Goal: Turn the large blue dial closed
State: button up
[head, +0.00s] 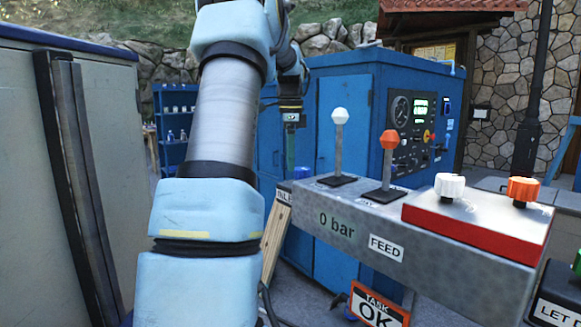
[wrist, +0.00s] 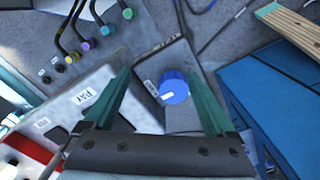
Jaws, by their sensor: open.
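The large blue dial (wrist: 175,84) shows in the wrist view on a grey panel, with a white pointer mark toward its lower left. My gripper (wrist: 160,74) is open, with one green finger on each side of the dial in this view. I cannot tell how far above the dial the fingertips are, and I see no contact. In the head view my gripper (head: 290,150) points down beyond the left end of the grey console. A small blue piece (head: 301,172) beside the fingers may be the dial, mostly hidden by the console.
The grey console (head: 440,255) carries a white lever (head: 339,130), an orange lever (head: 387,155) and white and orange knobs on a red block. A blue cabinet (head: 345,110) stands behind. Cables with coloured plugs (wrist: 106,28) and wooden planks (wrist: 290,25) lie near the dial.

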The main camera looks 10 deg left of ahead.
jog(key=shift+f, duration=1.65)
grip_shut()
jog(key=c, duration=1.4)
grip_release()
jog(key=o, duration=1.4)
jog(key=shift+r, duration=0.15)
jog(key=s+a+r+b, duration=0.2)
jog(key=s+a+r, duration=0.1)
jog(key=r, duration=0.7)
jog(key=shift+r, duration=0.3)
